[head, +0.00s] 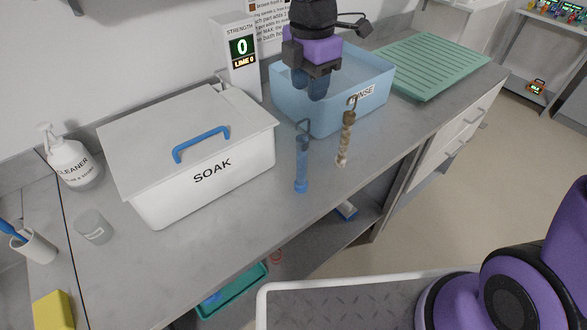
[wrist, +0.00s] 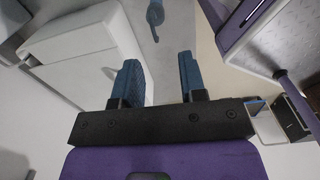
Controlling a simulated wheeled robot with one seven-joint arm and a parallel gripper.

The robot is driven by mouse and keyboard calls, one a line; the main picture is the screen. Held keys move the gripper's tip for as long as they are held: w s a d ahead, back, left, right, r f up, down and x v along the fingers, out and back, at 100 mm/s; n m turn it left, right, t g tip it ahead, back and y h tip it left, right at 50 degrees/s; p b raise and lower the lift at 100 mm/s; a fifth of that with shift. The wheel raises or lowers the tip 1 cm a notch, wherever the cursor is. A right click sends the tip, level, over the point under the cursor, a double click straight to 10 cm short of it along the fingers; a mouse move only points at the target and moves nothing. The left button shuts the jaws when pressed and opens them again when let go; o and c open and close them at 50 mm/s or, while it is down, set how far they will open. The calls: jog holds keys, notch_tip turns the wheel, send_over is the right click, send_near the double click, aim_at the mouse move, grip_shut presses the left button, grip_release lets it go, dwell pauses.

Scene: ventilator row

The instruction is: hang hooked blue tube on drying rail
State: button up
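In the wrist view, a blue piece that looks like part of this tube (wrist: 155,14) shows at the top, beyond the fingertips. My gripper (head: 309,88) is above the counter, in front of the rinse bin and behind the blue tube in the head view. In the wrist view its blue fingers are apart with nothing between them (wrist: 160,75). I cannot make out a drying rail in either view.
A hooked beige tube (head: 346,137) is close right of the blue one. The white soak box (head: 205,195) has its lid on. The blue rinse bin (head: 350,112), a green ribbed mat (head: 440,65) and a strength display (head: 236,55) stand behind. The counter front is mostly clear.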

aim_at(303, 119)
jog(key=shift+n, duration=0.3)
jog(key=f, duration=0.6)
jog(key=shift+a+f, duration=0.2)
jog(key=shift+a, duration=0.2)
jog(key=shift+w+f, duration=0.15)
jog(key=shift+f, duration=1.05)
jog(key=shift+w+f, duration=0.15)
jog(key=shift+f, duration=1)
jog(key=shift+c, duration=0.4)
grip_shut()
